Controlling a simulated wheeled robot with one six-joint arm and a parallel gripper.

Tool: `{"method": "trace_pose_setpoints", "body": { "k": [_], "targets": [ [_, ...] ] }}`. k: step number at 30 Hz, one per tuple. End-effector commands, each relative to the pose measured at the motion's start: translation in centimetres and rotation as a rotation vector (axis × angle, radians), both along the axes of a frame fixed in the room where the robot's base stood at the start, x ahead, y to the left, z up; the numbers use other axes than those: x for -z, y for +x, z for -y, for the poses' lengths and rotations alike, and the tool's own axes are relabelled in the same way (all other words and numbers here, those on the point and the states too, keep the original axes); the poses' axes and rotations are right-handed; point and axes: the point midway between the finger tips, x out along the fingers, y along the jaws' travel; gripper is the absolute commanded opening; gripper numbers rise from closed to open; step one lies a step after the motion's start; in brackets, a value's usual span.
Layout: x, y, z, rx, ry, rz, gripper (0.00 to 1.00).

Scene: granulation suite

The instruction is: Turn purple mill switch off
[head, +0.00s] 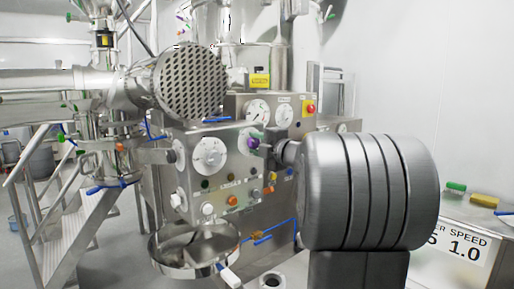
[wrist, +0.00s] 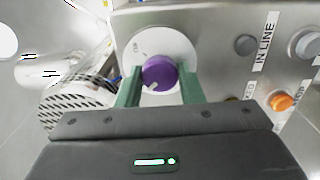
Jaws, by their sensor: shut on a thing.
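The purple mill switch (wrist: 160,73) is a round knob on a white dial plate (wrist: 176,42) on the steel control panel. In the wrist view it sits between the two green fingers of my gripper (wrist: 160,88), which are shut on it. A pale pointer mark shows at the knob's lower left. In the head view the purple knob (head: 253,143) shows at the panel's right side, with my gripper (head: 266,147) reaching it from the right. My arm hides part of the panel there. The dial lettering is too small to read surely.
An orange knob (wrist: 282,102) and grey buttons (wrist: 305,44) sit right of the switch, by an IN LINE label (wrist: 265,48). A perforated round steel cover (head: 191,82) juts out above left. A steel bowl (head: 194,252) stands below the panel. A red button (head: 310,108) is on the panel behind.

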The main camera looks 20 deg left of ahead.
Motion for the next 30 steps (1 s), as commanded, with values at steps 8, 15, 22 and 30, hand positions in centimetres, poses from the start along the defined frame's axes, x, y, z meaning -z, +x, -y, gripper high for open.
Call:
{"method": "trace_pose_setpoints", "body": {
  "k": [8, 15, 22, 30],
  "targets": [
    [0.14, 0.00, -0.01, 0.000, -0.009, 0.010, 0.11],
    [0.16, 0.00, -0.02, 0.000, -0.009, 0.009, 0.40],
    [0.09, 0.00, -0.01, 0.000, -0.008, 0.009, 0.56],
    [0.06, -0.43, 0.87, 0.002, -0.007, 0.010, 0.56]
  ]
}}
